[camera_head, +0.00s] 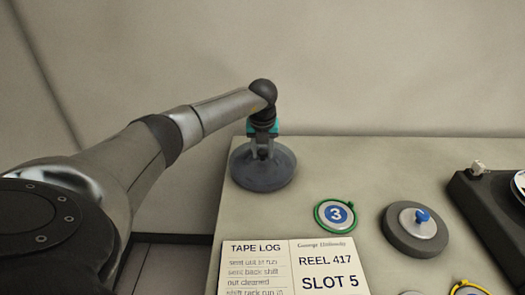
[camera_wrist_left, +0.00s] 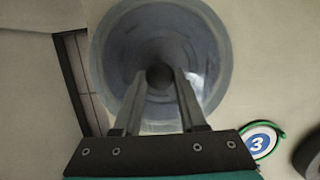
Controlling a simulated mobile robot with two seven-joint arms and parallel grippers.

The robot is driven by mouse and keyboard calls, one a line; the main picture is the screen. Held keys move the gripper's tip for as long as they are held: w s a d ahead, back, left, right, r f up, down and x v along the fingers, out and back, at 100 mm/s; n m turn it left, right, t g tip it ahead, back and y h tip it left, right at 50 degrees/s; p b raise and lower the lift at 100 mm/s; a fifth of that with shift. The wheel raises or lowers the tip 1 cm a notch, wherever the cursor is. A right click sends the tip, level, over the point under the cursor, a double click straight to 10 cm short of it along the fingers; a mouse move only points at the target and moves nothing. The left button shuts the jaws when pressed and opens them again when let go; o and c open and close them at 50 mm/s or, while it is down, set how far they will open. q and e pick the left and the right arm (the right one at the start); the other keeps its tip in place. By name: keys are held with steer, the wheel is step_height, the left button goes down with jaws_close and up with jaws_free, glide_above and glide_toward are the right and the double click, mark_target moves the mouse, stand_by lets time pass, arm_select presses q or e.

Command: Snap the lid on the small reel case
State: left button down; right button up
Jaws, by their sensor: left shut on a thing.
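My left gripper (camera_head: 262,153) points down at the table's far left corner, shut on the small central knob of a round translucent grey-blue lid (camera_head: 275,157). In the left wrist view, the gripper's two fingers (camera_wrist_left: 160,76) close on the dark knob at the middle of the lid (camera_wrist_left: 118,55). A darker round body (camera_head: 264,184) shows under the clear rim, apparently the small reel case. I cannot tell whether the lid is seated on it or just above it. My right gripper is not in view.
A tape log booklet (camera_head: 293,262) lies in front. A black device (camera_head: 484,205) stands at the right edge. The table's left edge is close to the case.

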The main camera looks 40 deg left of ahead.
arm_select(q)
steer(key=shift+f+b, duration=0.4)
steer(key=shift+f, duration=0.4)
steer(key=shift+c, duration=1.9)
jaws_free()
steer(key=shift+c, duration=1.1)
